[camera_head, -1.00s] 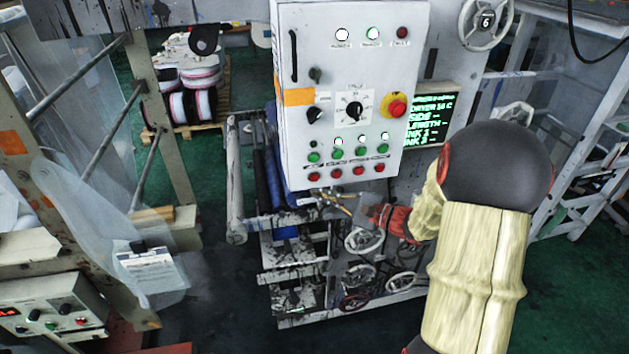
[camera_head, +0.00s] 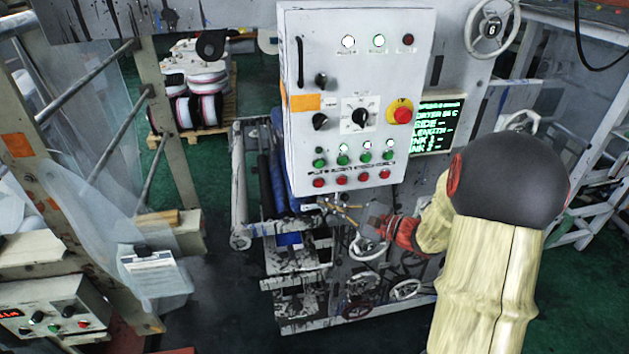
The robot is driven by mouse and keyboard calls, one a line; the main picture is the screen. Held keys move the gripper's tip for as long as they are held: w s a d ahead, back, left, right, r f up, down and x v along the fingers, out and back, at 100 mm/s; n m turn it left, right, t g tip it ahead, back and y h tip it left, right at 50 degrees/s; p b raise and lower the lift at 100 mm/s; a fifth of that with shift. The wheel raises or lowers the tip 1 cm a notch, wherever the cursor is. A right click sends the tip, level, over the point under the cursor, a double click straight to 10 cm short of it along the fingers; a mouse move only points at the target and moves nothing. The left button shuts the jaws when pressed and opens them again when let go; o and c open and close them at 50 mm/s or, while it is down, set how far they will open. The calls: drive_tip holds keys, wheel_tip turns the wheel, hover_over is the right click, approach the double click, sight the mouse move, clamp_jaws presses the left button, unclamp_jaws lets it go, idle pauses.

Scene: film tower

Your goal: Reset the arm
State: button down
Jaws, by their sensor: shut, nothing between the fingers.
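My gripper (camera_head: 369,214) is in the middle of the head view, below the lower right of the white control box (camera_head: 292,155). My arm (camera_head: 490,270) comes in from the lower right, with pale yellow sleeves and a black rounded joint (camera_head: 512,175). The red wrist (camera_head: 400,231) points left toward the machine. The gripper looks shut and holds nothing. Its fingertips are small and blend with brass-coloured parts beside them, so I cannot tell whether they touch.
The control box carries lamps, knobs and a red stop button (camera_head: 402,115). A handwheel (camera_head: 368,247) lies just below the gripper. A screen (camera_head: 436,125) and a numbered handwheel (camera_head: 493,28) are near the arm. Open green floor (camera_head: 570,290) lies at right.

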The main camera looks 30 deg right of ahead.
drive_tip(key=s+a+f+n+g+h+b, duration=0.5)
drive_tip(key=s+f+n+b, duration=0.35)
drive_tip(key=s, duration=0.35)
drive_tip(key=s+a+f+n+g+h+b, duration=0.3)
drive_tip(key=s+a+f+n+g+b, duration=0.35)
drive_tip(key=s+f, duration=0.5)
drive_tip(key=a+n+b, duration=0.1)
drive_tip(key=b, duration=0.2)
drive_tip(key=s+a+n+t+b, duration=0.1)
drive_tip(key=a+n+b, duration=0.1)
drive_tip(key=b, duration=0.1)
drive_tip(key=s+a+r+n+t+b, duration=0.1)
drive_tip(key=n+b, duration=0.1)
drive_tip(key=b, duration=0.1)
drive_tip(key=shift+a+h, duration=0.25)
drive_tip(key=shift+h, duration=0.05)
